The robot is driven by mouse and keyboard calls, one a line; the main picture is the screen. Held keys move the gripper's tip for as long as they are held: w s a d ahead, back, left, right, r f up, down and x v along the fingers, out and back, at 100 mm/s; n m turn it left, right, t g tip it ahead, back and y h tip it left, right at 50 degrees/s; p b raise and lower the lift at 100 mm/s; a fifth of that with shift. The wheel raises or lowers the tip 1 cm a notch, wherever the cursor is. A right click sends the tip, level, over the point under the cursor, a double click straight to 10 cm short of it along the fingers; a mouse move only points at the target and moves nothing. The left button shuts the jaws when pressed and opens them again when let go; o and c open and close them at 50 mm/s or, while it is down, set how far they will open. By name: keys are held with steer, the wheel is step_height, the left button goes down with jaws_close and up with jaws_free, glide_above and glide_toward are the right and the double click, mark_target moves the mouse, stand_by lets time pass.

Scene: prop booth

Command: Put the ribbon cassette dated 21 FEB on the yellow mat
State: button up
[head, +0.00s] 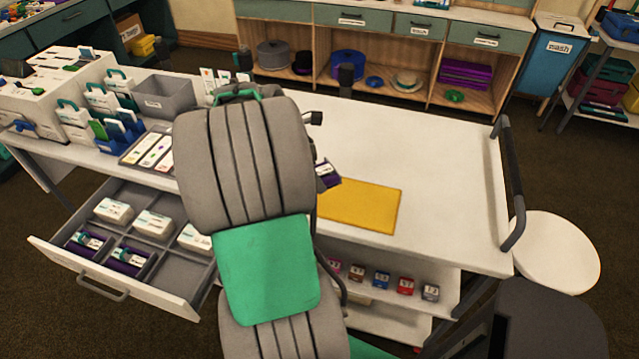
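The yellow mat (362,207) lies flat on the white table; my arm covers its left end. A purple cassette-like item with a white label (328,176) shows at the mat's upper left corner, partly behind my arm. I cannot read its date or tell whether it is held or resting. Purple cassettes (127,259) with pale labels lie in the front compartments of the open drawer; their dates are too small to read. The fingers of my gripper are hidden behind my grey and green arm.
The open drawer (178,299) also holds white boxes (153,222). A grey bin (163,98) and a card tray (122,160) stand on the table's left. The table right of the mat is clear. A rail (512,190) edges the right end, near a white round stool (556,254).

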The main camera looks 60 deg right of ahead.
steer(key=x, duration=0.4)
steer(key=d+x, duration=0.1)
steer(key=x, duration=0.1)
steer(key=shift+w+f, duration=0.2)
steer(key=shift+w, duration=0.1)
steer(key=shift+f, duration=0.25)
steer(key=shift+f, duration=0.15)
steer(key=o, duration=1.5)
